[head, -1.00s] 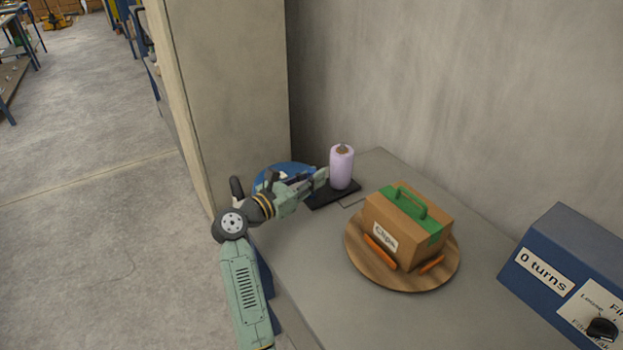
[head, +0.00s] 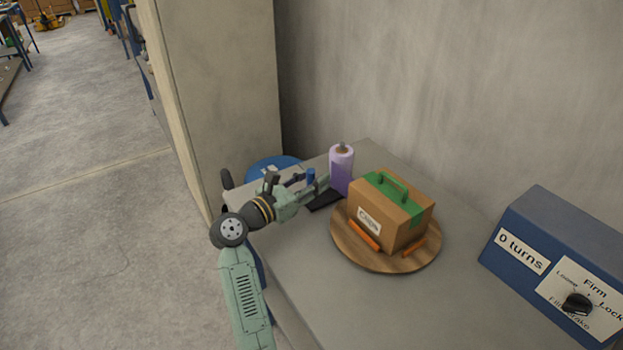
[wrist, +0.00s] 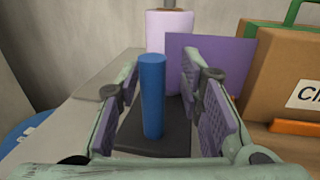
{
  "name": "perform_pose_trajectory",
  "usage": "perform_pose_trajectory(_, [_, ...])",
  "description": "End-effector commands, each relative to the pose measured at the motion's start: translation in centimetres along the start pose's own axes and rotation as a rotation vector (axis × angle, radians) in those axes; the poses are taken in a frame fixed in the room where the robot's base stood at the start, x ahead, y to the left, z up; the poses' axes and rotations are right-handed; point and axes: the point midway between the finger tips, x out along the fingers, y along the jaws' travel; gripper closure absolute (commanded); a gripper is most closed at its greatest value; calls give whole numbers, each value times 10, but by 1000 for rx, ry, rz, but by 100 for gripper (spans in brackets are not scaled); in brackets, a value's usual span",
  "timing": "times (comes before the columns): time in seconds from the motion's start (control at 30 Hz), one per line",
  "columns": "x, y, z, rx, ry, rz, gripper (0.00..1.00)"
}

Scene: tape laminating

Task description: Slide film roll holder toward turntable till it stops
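The film roll holder has a flat black base (head: 322,201), an upright lilac film roll (head: 341,168) and a blue post (head: 310,177). In the wrist view the blue post (wrist: 152,95) stands upright between my fingers. My gripper (wrist: 165,110) is open around the post, with visible gaps on both sides. The round wooden turntable (head: 345,243) carries a cardboard box (head: 385,222) with green tape and handle. The holder's base lies close to the turntable's far left edge; whether they touch I cannot tell. A purple sheet (wrist: 207,62) shows between roll and box.
A blue control box (head: 550,265) reading "0 turns" stands at the right of the grey table (head: 300,285). A wall runs behind, and a pillar (head: 220,90) is at the left. A blue round object (head: 270,168) is beyond the table's left edge.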

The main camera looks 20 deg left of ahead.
Motion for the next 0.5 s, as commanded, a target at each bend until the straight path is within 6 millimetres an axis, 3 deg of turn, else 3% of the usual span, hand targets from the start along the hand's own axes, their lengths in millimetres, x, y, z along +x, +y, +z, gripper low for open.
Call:
perform_pose_trajectory(0.33, [-2,2,1,1,-1,4,62])
perform_pose_trajectory(0.5, [-22,2,0,-1,-2,7,62])
